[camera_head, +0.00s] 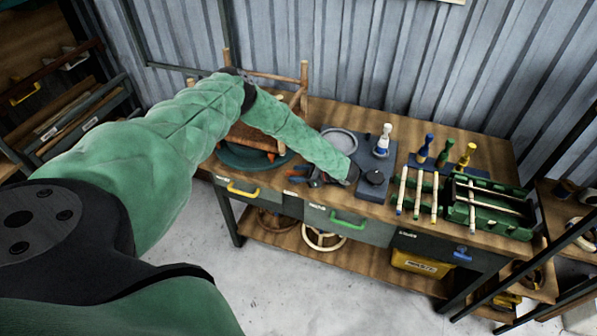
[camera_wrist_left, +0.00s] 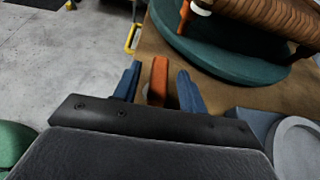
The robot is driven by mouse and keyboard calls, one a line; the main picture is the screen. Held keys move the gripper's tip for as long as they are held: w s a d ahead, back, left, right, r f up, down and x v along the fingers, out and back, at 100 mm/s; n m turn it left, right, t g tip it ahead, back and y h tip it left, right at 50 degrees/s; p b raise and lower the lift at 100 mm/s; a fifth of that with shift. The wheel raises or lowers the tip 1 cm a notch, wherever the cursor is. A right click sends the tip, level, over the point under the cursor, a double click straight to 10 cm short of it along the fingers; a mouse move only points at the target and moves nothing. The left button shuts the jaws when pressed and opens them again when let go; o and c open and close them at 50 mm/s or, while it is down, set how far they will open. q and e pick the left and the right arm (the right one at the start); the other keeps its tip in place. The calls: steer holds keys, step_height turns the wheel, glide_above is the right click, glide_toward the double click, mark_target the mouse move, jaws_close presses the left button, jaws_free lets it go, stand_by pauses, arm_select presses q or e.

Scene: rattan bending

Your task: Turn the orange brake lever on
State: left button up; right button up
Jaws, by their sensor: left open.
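The orange brake lever (camera_wrist_left: 158,80) shows in the left wrist view as a short upright bar. A small orange piece at the table's front (camera_head: 297,180) in the head view appears to be the same lever. My left gripper (camera_wrist_left: 160,72) is open, with one blue finger on each side of the lever and narrow gaps visible. I cannot tell whether either finger touches it. In the head view my left gripper (camera_head: 310,177) is low near the workbench's front edge, partly hidden by my forearm. The lever's base is hidden. My right gripper is not in view.
A teal turntable (camera_wrist_left: 225,62) carrying a rattan chair (camera_head: 303,85) stands beside the lever. A dark device (camera_head: 375,178) with a knob is to the right. Several pale rods, coloured-handled tools and a green tray (camera_head: 490,210) fill the right side of the workbench (camera_head: 460,142).

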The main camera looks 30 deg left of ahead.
arm_select(q)
steer(key=shift+a, duration=0.1)
steer(key=shift+c, duration=0.4)
jaws_close()
